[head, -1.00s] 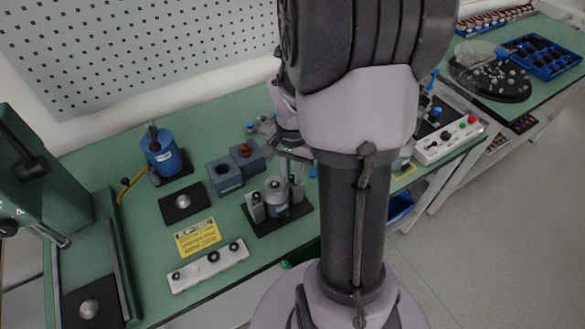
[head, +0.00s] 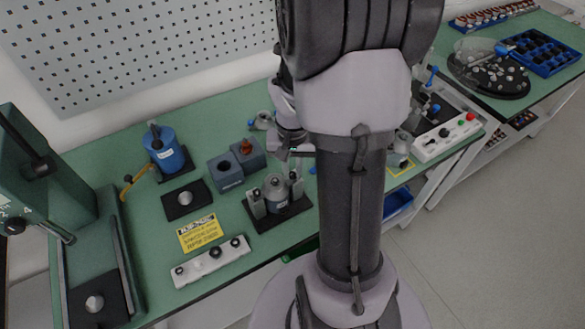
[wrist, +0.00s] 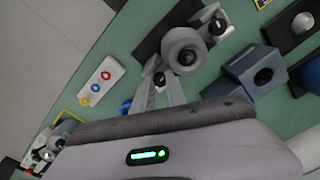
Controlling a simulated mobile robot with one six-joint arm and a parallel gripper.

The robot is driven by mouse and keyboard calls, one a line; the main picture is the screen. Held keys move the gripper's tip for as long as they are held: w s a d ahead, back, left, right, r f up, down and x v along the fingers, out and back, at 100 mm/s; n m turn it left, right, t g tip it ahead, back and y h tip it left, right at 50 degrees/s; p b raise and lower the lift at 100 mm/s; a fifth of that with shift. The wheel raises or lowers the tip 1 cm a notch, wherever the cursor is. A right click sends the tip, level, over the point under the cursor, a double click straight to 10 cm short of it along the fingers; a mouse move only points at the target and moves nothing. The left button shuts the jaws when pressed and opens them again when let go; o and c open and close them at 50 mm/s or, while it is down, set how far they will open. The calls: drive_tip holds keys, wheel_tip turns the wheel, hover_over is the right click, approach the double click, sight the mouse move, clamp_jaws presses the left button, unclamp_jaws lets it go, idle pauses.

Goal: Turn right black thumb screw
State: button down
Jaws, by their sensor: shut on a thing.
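A grey stator part (head: 276,190) stands between two metal posts on a black base plate (head: 290,223) in the head view. The stator (wrist: 185,50) also shows in the wrist view. The right black thumb screw (wrist: 159,79) sits on the near post in the wrist view. My gripper (wrist: 160,87) is shut on this screw, with one finger on each side. The other black thumb screw (wrist: 218,27) stands apart on the far post. In the head view the screw in my gripper is too small and covered to make out.
Grey-blue blocks (head: 226,173) stand close behind the fixture. A white strip with black knobs (head: 211,262) lies at the front edge. Another white strip with coloured rings (wrist: 100,82) lies beside the fixture. A blue cylinder (head: 167,155) stands further left.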

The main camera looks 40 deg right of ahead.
drive_tip(key=c, duration=1.3)
unclamp_jaws()
